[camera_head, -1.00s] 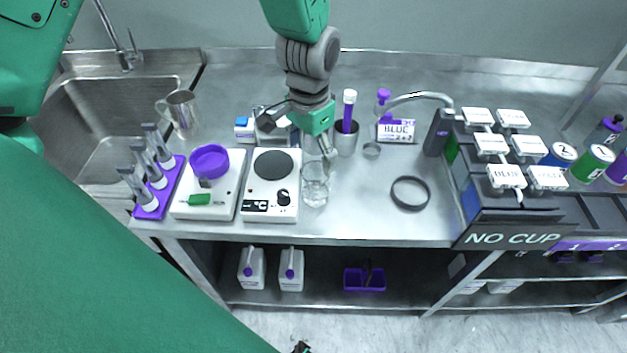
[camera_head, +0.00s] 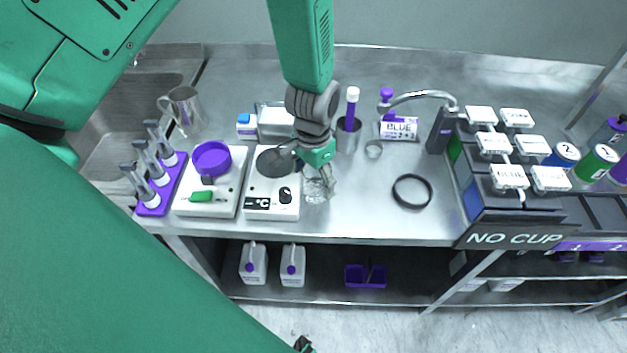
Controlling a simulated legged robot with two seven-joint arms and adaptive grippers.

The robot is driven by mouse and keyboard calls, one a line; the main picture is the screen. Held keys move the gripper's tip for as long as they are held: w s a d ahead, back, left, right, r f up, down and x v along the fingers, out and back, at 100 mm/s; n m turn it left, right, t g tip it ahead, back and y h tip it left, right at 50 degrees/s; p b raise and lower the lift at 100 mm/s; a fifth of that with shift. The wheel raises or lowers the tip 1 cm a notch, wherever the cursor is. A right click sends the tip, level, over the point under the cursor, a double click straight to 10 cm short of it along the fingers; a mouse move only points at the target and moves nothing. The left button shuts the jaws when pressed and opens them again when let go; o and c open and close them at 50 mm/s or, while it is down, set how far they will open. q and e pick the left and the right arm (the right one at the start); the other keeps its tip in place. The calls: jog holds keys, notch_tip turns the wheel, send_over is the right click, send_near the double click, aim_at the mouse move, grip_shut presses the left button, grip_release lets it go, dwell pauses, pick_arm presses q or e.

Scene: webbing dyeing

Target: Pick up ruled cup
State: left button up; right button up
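The ruled cup (camera_head: 316,190) is a clear glass beaker on the steel counter, just right of the white hot plate. Its markings are too small to read. My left gripper (camera_head: 304,168) hangs from above over the cup and the hot plate's right edge. Its fingers are spread apart, one towards the hot plate and one at the cup, partly covering the cup's rim. I cannot tell whether it touches the glass. The cup stands upright. My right gripper is not in view.
The hot plate (camera_head: 258,207) stands close on the left, beside a white scale (camera_head: 229,198) with a purple bowl (camera_head: 212,159). A metal cup (camera_head: 346,139) with a purple-and-white tube stands behind. A black ring (camera_head: 412,191) lies to the right, with clear counter around it.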

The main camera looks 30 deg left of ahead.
pick_arm(q)
jog(key=shift+s+d, duration=0.1)
jog(key=shift+d, duration=0.15)
jog(key=c, duration=0.7)
jog(key=shift+d+r, duration=0.15)
jog(key=shift+d, duration=0.15)
jog(key=c, duration=0.4)
jog(key=shift+d+r, duration=0.1)
jog(key=shift+d, duration=0.45)
jog(key=shift+a+r, duration=0.1)
jog(key=shift+a, duration=0.55)
jog(key=shift+a+r, duration=0.3)
jog(key=shift+r, duration=0.5)
jog(key=shift+d+r, duration=0.25)
jog(key=shift+r, duration=1.1)
jog(key=shift+d+r, duration=0.25)
jog(key=shift+r, duration=1.1)
jog(key=shift+d+r, duration=0.25)
jog(key=shift+r, duration=1.1)
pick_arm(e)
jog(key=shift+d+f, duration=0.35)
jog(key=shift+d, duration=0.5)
